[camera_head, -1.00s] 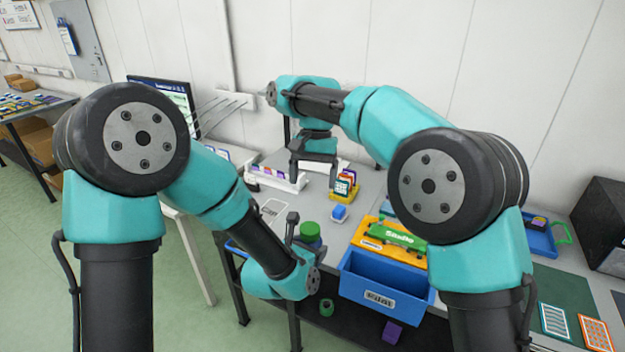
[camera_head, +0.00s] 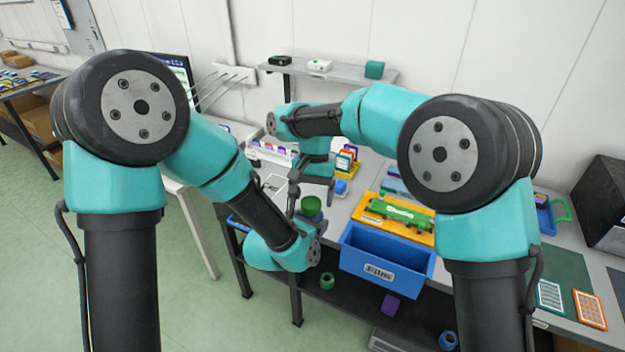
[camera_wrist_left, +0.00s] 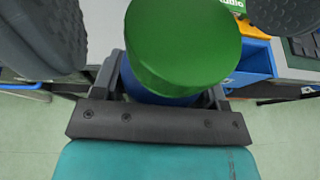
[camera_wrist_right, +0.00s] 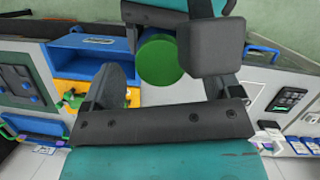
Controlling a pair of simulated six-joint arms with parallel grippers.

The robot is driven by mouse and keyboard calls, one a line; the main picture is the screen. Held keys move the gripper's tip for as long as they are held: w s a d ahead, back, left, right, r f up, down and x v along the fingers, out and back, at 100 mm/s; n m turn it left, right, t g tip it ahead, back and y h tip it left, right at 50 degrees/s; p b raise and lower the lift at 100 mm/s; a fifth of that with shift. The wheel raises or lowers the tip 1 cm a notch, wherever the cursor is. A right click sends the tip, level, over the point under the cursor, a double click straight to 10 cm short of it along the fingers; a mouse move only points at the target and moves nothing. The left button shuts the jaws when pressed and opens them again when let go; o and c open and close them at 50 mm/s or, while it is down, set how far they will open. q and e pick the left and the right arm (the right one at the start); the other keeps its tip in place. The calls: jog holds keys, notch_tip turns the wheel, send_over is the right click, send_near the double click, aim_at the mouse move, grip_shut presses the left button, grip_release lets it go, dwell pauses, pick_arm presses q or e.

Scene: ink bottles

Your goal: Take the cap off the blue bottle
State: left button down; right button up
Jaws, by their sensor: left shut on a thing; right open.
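My left gripper (camera_head: 302,210) is shut on the blue bottle and holds it upright above the front edge of the table. The bottle's blue body (camera_wrist_left: 150,93) shows only as a strip below the cap in the left wrist view. Its wide green cap (camera_wrist_left: 185,48) is on top and also shows in the head view (camera_head: 311,205). My right gripper (camera_head: 314,188) is open just above the cap, pointing down. In the right wrist view, the cap (camera_wrist_right: 160,60) lies between its two fingers, apparently without contact.
A blue bin (camera_head: 385,262) stands right of the bottle, beside a yellow tray (camera_head: 400,222) with a green item. A small blue block (camera_head: 340,187) and a yellow card holder (camera_head: 347,168) stand behind. A wall shelf (camera_head: 340,74) is at the back.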

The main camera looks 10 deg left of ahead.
jog(key=shift+s+f, duration=0.15)
jog(key=shift+f, duration=0.3)
jog(key=c, duration=1.1)
jog(key=o, duration=1)
jog(key=shift+r, duration=0.1)
jog(key=shift+r, duration=2.25)
jog(key=shift+o, duration=0.5)
jog(key=shift+r, duration=0.2)
